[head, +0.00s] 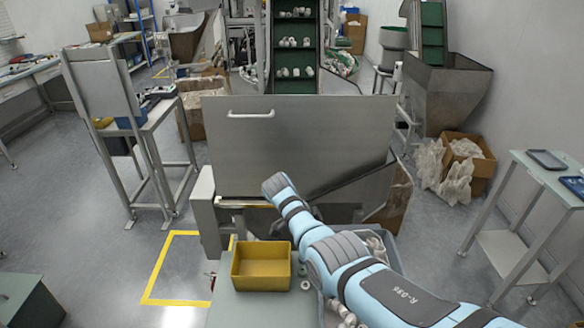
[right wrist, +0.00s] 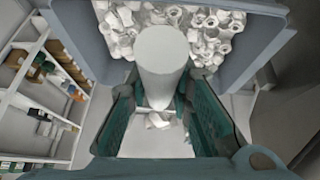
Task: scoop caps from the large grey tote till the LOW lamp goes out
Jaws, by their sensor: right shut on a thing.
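The large grey tote (right wrist: 258,42) holds many white caps (right wrist: 205,30) in the right wrist view. In the head view its rim and some caps (head: 347,312) show beside and under my right arm. My right gripper (right wrist: 160,98) is shut on a pale grey, rounded thing (right wrist: 163,62), which looks like the scoop. It is over the tote's caps in that view; whether it touches them, or holds any, I cannot tell. A few white pieces (right wrist: 158,120) show beyond it, between the fingers. No lamp can be made out.
A yellow bin (head: 262,267) stands on a green-topped table left of my right arm, with small white rings beside it. A steel hopper (head: 290,135) stands ahead, below a green conveyor (head: 295,72) carrying caps.

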